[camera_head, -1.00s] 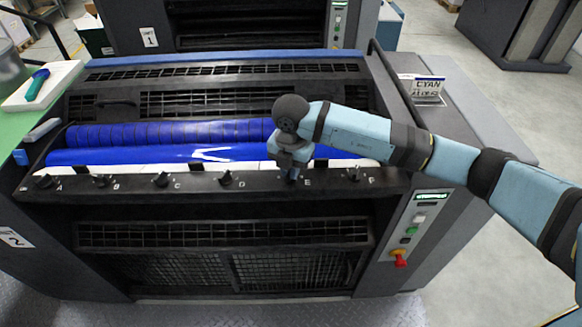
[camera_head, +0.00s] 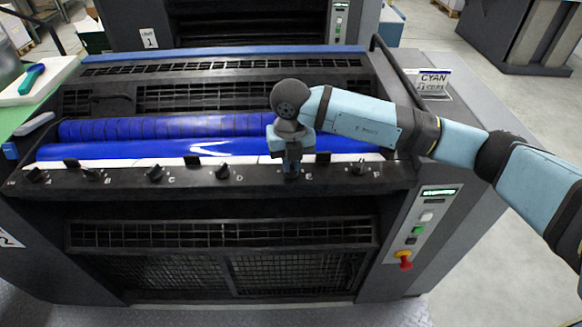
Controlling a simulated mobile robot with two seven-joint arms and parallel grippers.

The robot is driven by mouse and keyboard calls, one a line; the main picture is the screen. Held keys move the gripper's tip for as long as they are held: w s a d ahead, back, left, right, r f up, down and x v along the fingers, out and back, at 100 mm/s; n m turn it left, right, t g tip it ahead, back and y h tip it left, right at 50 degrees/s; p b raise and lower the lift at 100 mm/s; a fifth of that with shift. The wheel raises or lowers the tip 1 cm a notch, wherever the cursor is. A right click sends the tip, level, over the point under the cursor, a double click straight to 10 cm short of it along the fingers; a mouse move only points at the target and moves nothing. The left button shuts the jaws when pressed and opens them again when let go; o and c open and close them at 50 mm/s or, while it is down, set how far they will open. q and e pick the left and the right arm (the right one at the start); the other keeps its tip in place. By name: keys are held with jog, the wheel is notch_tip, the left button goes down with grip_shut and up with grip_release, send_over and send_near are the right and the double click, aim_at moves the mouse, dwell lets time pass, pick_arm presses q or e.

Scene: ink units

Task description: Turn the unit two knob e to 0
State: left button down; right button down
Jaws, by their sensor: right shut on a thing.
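The ink unit's front rail (camera_head: 190,177) carries a row of black knobs with white letters A to F. My right gripper (camera_head: 291,173) points down at knob E's place, just left of the letter E, and is shut on knob E. The gripper hides the knob, so its angle cannot be told. Knob D (camera_head: 222,172) is to its left and knob F (camera_head: 359,167) to its right, both clear of the gripper. My left gripper is not in view.
Blue ink rollers (camera_head: 150,150) lie behind the rail. A control panel with a red switch (camera_head: 404,257) is at the right front. A CYAN sign (camera_head: 432,80) stands on the right side top.

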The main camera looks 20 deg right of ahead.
jog(key=n+b, duration=0.5)
jog(key=n, duration=0.1)
jog(key=shift+f+n, duration=0.15)
jog(key=shift+n, duration=0.15)
jog(key=shift+a+n+b, duration=0.1)
jog(key=shift+n+b, duration=0.7)
jog(key=shift+n, duration=0.1)
jog(key=n+b, duration=0.2)
jog(key=n, duration=0.1)
jog(key=shift+n+b, duration=0.4)
jog(key=shift+n, duration=0.1)
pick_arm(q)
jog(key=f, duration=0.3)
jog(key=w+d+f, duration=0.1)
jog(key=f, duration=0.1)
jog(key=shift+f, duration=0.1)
pick_arm(e)
jog(key=shift+s+n, duration=0.1)
jog(key=shift+n, duration=0.2)
jog(key=shift+r, duration=0.2)
pick_arm(q)
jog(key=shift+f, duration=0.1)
jog(key=shift+b, duration=0.3)
pick_arm(e)
jog(key=c, duration=1.2)
grip_release()
jog(key=shift+a, duration=0.1)
